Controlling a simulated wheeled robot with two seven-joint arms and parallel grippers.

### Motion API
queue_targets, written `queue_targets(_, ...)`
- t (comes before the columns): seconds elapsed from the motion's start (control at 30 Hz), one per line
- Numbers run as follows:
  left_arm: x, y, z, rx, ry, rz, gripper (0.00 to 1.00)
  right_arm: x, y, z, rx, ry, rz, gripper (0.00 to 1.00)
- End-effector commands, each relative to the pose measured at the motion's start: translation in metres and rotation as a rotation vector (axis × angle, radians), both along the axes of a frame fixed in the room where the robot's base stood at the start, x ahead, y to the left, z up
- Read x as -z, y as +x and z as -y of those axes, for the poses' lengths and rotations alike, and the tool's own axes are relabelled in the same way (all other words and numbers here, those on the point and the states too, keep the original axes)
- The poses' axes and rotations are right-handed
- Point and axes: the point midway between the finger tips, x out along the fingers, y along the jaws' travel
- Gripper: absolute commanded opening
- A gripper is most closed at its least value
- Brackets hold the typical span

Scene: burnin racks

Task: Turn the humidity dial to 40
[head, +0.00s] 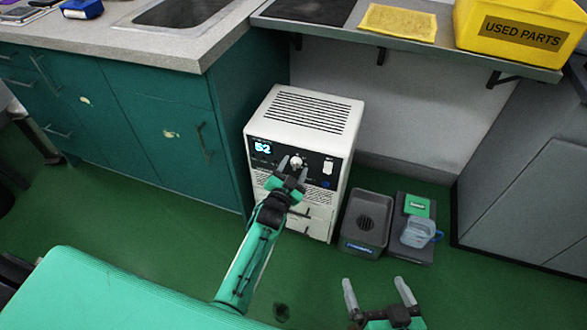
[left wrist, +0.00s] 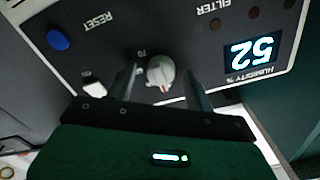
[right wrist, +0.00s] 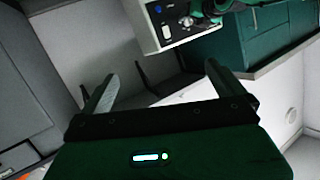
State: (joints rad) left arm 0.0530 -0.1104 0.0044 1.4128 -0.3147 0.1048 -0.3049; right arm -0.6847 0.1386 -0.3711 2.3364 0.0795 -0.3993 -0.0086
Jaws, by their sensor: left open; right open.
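A white dehumidifier-like unit (head: 309,111) stands on the floor with a black control panel facing me. Its display (head: 263,148) reads 52, and the display also shows upside down in the left wrist view (left wrist: 252,53). The humidity dial (left wrist: 161,72) is a pale knob with a red mark, and it shows in the head view (head: 296,160). My left gripper (head: 289,164) is at the panel, open, with its fingers on either side of the dial; contact cannot be told. My right gripper (head: 378,290) is open and empty above the floor, away from the unit.
A blue reset button (left wrist: 59,40) and a white switch (left wrist: 94,88) sit near the dial. A grey bin (head: 366,222) and a dark tray with a clear jug (head: 418,233) stand right of the unit. A shelf (head: 400,48) overhangs behind; teal cabinets (head: 165,120) stand left.

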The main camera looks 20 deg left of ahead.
Motion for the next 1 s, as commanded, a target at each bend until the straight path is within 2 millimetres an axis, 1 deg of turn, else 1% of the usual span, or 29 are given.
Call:
queue_targets(0.17,-0.001,-0.003,0.0,0.0,0.001,0.0,0.53,0.0,0.0,0.0,-0.001,-0.001,-0.004,1.0)
queue_targets(0.27,-0.001,-0.012,-0.001,0.0,0.001,0.0,0.53,0.001,-0.001,0.002,-0.002,-0.017,-0.026,1.0)
queue_targets(0.37,-0.001,-0.027,-0.001,0.0,0.001,-0.001,0.53,0.001,0.0,0.01,0.002,-0.046,-0.062,1.0)
queue_targets(0.7,0.0,-0.095,-0.003,-0.001,0.0,-0.003,0.53,0.005,-0.002,0.029,0.009,-0.131,-0.198,1.0)
queue_targets(0.8,-0.001,-0.111,-0.004,0.0,0.0,-0.002,0.53,0.006,-0.004,0.033,0.01,-0.149,-0.229,1.0)
queue_targets(0.9,-0.001,-0.124,-0.004,0.0,0.0,-0.001,0.53,0.007,-0.005,0.037,0.012,-0.162,-0.253,1.0)
queue_targets(1.0,0.0,-0.133,-0.004,0.0,0.0,-0.001,0.53,0.008,-0.006,0.039,0.014,-0.172,-0.268,1.0)
